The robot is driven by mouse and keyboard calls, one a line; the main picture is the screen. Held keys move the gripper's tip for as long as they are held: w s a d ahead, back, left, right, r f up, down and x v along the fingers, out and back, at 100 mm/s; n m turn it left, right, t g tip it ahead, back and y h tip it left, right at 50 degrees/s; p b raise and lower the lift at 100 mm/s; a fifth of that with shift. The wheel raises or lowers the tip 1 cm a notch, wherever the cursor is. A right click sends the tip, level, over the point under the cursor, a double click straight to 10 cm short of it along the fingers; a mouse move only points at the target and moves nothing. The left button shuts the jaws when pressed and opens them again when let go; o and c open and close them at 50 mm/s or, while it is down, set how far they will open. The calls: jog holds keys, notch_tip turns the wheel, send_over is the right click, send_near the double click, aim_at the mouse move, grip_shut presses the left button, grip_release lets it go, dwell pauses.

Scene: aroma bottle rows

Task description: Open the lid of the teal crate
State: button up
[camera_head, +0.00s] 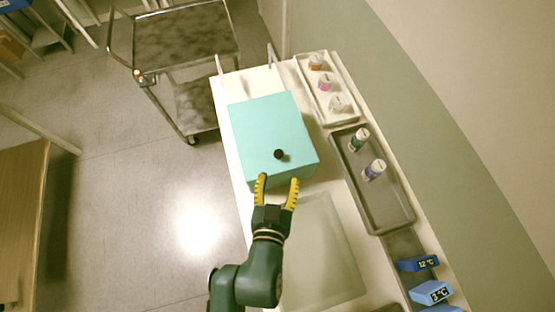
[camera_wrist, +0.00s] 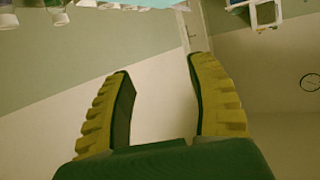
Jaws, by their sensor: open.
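The teal crate (camera_head: 266,125) stands on the white table with its lid down. A small dark knob (camera_head: 279,154) sits on the lid near the crate's front edge. My gripper (camera_head: 276,180) is open and empty at the crate's front edge, just below the knob in the head view. I cannot tell whether the fingertips touch the crate. In the wrist view, my gripper (camera_wrist: 158,80) has its yellow ribbed fingers spread with nothing between them. Only a strip of teal (camera_wrist: 140,4) shows at that view's top edge.
A white tray (camera_head: 350,121) with several small bottles and a grey tray (camera_head: 397,215) with two bottles lie right of the crate. A pale translucent mat (camera_head: 325,255) lies in front. Blue temperature displays (camera_head: 418,263) are at lower right. A metal cart (camera_head: 185,40) stands behind left.

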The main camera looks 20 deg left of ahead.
send_near(279, 154)
jog(key=shift+g, duration=0.5)
jog(key=x, duration=0.3)
jog(key=b+x, duration=0.1)
jog(key=x, duration=0.3)
jog(key=b+x, duration=0.1)
jog(key=x, duration=0.2)
jog(key=shift+w+r, duration=0.25)
jog(key=shift+r, duration=0.05)
